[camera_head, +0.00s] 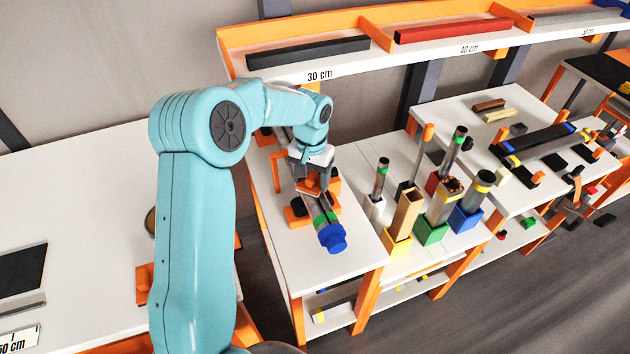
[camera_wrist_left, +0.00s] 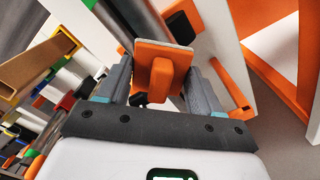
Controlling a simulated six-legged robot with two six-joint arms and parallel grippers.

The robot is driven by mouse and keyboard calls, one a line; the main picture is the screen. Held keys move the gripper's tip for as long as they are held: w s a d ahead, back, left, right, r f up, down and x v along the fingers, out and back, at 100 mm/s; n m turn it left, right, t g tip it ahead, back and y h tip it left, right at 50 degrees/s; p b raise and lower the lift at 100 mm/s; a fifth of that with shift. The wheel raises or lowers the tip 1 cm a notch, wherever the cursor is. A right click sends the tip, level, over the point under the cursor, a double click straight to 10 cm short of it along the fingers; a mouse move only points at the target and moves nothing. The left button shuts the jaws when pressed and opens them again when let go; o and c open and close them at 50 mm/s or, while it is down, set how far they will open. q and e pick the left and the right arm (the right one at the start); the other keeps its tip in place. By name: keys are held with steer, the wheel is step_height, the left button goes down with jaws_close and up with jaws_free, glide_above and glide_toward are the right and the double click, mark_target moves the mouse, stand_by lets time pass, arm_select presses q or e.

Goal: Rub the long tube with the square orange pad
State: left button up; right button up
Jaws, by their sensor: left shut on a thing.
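My left gripper (camera_head: 310,180) is shut on the square orange pad (camera_wrist_left: 164,60), which shows between the two fingers in the left wrist view. In the head view the pad (camera_head: 312,183) is small and partly hidden by the fingers. The long tube (camera_head: 320,207) lies on the white table in orange supports, with a green band and a blue cap at its near end. The gripper and pad are over the tube; I cannot tell whether the pad touches it. The arm hides the far part of the tube. My right gripper is not in view.
Several coloured holders with upright tubes stand right of the long tube, including a yellow one (camera_head: 397,243) and a blue one (camera_head: 465,216). A shelf (camera_head: 345,68) with bars runs behind. Orange posts and supports stand close around the tube. The front table corner is clear.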

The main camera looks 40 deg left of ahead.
arm_select(q)
steer(key=shift+w+a+r+p, duration=0.1)
steer(key=shift+w+a+p, duration=0.2)
steer(key=shift+a, duration=0.15)
steer(key=shift+w+a+p, duration=0.2)
steer(key=shift+a+p, duration=0.05)
steer(key=shift+a, duration=0.2)
steer(key=shift+w+a+p, duration=0.3)
steer(key=shift+w+a, duration=0.05)
steer(key=shift+a, duration=0.35)
steer(key=shift+r, duration=0.1)
steer(key=shift+r+p, duration=2)
steer(key=shift+r, duration=0.95)
step_height(320, 180, up, 3)
steer(key=shift+p, duration=1.05)
